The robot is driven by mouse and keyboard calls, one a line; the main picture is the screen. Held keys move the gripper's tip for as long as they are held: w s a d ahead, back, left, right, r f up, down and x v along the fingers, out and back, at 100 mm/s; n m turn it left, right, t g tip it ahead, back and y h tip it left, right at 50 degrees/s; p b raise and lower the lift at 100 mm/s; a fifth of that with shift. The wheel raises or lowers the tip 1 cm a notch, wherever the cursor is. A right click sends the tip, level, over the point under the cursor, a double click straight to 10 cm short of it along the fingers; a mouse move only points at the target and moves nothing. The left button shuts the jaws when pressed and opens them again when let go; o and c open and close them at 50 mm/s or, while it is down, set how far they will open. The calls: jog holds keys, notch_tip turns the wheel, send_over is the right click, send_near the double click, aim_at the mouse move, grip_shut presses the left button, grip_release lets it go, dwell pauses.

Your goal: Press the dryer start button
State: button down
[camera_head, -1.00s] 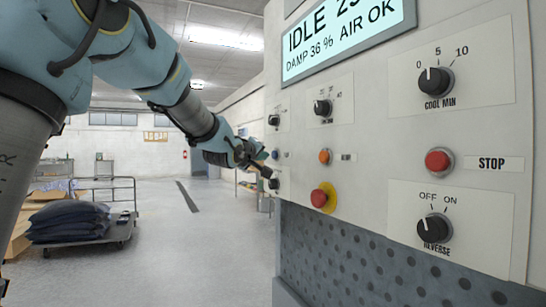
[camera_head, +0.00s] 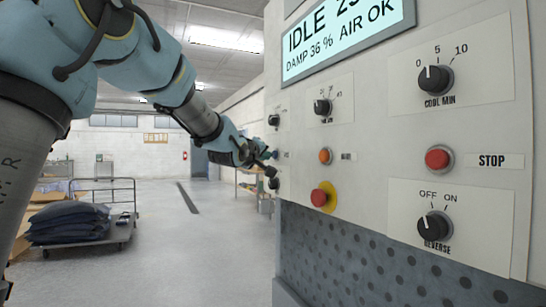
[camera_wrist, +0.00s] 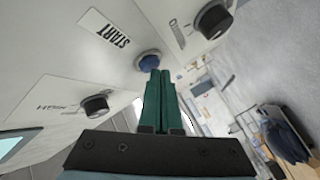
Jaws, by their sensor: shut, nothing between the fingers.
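The start button is a round blue button (camera_wrist: 148,60) on the light panel, beside a START label (camera_wrist: 105,28) in the wrist view. My gripper (camera_wrist: 158,73) has two green fingers pressed together with nothing between them. Its tips overlap the lower edge of the blue button in the wrist view; I cannot tell whether they touch it. In the head view my gripper (camera_head: 269,167) is at the far left part of the panel, close to its face. The blue button is small and hard to make out there.
Dark knobs (camera_wrist: 96,106) (camera_wrist: 213,19) flank the start button. The panel also has an orange button (camera_head: 325,156), a red button on a yellow base (camera_head: 320,198) and a red STOP button (camera_head: 439,159). The display (camera_head: 345,40) reads IDLE. A loaded cart (camera_head: 75,226) stands behind.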

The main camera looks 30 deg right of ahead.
jog(key=shift+d, duration=0.3)
jog(key=shift+a, duration=0.2)
dwell(0.3)
jog(key=shift+a, duration=0.75)
jog(key=shift+a, duration=0.1)
jog(key=a, duration=0.1)
jog(key=a+p, duration=0.1)
jog(key=a, duration=0.1)
jog(key=a+p, duration=0.1)
jog(key=shift+w+a, duration=0.35)
jog(key=shift+a, duration=0.05)
dwell(0.5)
